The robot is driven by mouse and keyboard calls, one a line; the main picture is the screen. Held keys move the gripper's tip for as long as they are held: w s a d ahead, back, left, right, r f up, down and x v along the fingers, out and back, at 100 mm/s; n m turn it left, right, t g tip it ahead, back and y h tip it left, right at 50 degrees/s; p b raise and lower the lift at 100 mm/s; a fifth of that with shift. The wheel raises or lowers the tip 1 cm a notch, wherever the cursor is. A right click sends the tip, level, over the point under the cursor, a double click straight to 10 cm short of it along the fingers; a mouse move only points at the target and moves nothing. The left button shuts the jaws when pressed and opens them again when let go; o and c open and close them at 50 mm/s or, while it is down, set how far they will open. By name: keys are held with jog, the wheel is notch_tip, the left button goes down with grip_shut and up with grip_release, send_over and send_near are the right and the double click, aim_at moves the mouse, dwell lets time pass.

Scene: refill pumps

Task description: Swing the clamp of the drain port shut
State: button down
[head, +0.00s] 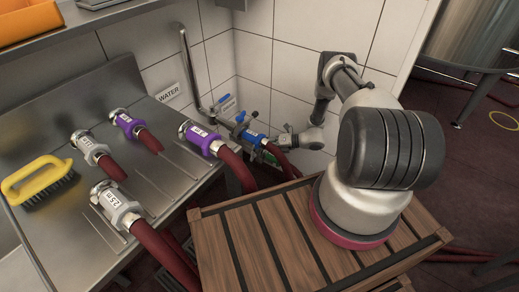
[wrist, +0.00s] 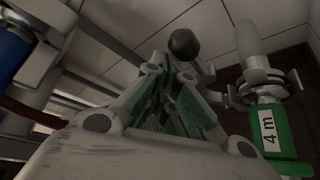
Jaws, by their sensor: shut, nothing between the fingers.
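My gripper (head: 280,143) is shut and empty at the wall ports, at the end of my arm in the head view. Its closed fingers (wrist: 173,78) fill the middle of the wrist view. A green hose end marked 4 m (wrist: 279,138) is right of the fingers. A metal clamp (wrist: 268,91) sits where it meets a pale pipe (wrist: 249,42). I cannot tell whether this clamp is open or shut, or whether it is the drain port's. A dark round knob (wrist: 185,44) shows just beyond the fingertips. The green hose end (head: 270,157) is partly hidden in the head view.
A blue hose end (head: 248,135) is beside the gripper. Purple hose ends (head: 203,138) and white ones (head: 117,206) lie at the steel bench (head: 165,205), with a yellow brush (head: 38,180). A WATER label (head: 168,92) is on the wall. A slatted wooden top (head: 245,250) is in front.

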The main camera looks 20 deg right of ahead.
jog(key=shift+w+d, duration=0.6)
jog(key=shift+d, duration=0.3)
notch_tip(320, 180, up, 9)
jog(key=s+d+f+m+t+h, duration=0.1)
jog(key=s+f+m+t+h, duration=0.45)
jog(key=s+m, duration=0.7)
jog(key=w+a+f+m+t+y, duration=0.1)
jog(key=w+a+f+t, duration=0.1)
jog(key=w, duration=1)
jog(key=shift+w+a+f+m+y, duration=0.15)
jog(key=shift+w+f+m+y, duration=0.05)
jog(key=shift+f+m+y, duration=0.15)
